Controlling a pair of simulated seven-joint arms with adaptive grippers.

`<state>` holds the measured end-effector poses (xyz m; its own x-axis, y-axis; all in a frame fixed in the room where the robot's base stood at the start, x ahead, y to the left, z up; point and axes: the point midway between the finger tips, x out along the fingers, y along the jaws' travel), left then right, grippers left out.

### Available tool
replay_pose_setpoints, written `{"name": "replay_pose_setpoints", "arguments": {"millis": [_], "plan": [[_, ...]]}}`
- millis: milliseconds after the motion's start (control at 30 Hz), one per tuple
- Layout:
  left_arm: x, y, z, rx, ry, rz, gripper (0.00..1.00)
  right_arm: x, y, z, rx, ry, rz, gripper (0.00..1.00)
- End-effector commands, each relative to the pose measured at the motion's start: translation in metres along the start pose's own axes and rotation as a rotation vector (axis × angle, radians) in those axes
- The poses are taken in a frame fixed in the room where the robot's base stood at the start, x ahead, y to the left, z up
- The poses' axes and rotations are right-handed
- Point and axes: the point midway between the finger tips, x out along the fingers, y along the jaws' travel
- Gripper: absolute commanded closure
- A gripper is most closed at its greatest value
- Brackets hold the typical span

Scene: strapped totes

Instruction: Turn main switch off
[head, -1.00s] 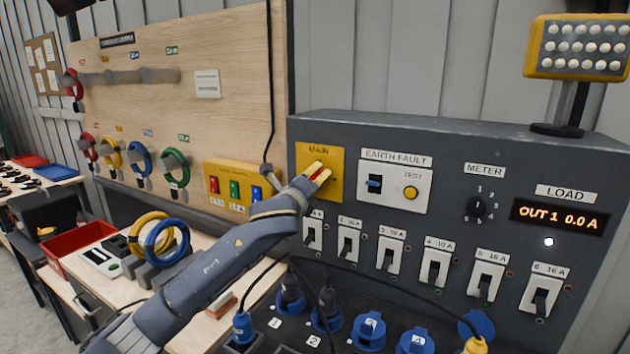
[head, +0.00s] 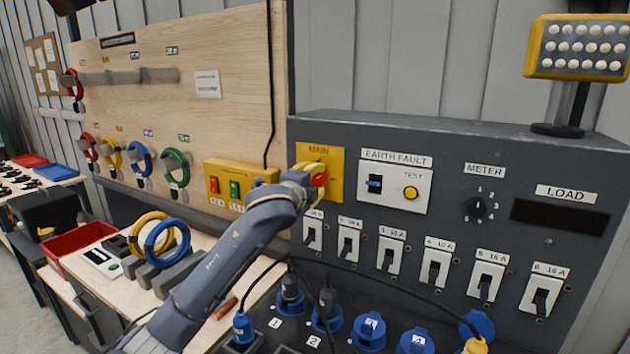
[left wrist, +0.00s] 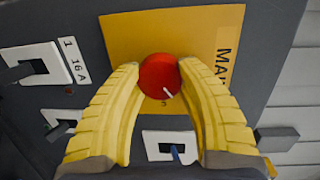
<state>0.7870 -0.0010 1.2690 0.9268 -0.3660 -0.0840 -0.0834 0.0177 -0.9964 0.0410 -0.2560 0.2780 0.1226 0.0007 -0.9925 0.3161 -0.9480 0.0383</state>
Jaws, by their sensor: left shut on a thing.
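The main switch is a round red knob (left wrist: 158,75) with a white mark, on a yellow plate (head: 335,160) labelled MAIN on the dark grey panel. In the head view the red knob (head: 318,180) shows partly beside my fingers. My left gripper (left wrist: 158,78) has its two yellow fingers on either side of the knob, shut on it. In the head view the left gripper (head: 312,174) is at the plate, its arm coming from the lower left. The load display (head: 560,217) is dark. My right gripper is not in view.
An earth fault unit (head: 396,182) with a test button sits right of the plate. A row of breakers (head: 391,250) runs below. Blue sockets and plugs (head: 368,330) with cables lie underneath. A lamp (head: 578,48) stands on the panel, unlit.

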Motion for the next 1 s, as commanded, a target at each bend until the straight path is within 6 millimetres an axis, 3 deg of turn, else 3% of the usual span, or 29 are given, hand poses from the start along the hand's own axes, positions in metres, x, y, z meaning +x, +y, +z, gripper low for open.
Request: {"name": "replay_pose_setpoints", "arguments": {"millis": [600,1000], "plan": [[-0.0001,-0.0032,0.0012,-0.576,0.048,0.066,0.92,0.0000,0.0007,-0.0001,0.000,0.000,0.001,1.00],[-0.0001,-0.0038,0.0020,-0.851,0.071,0.098,0.92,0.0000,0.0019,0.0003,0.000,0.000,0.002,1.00]]}}
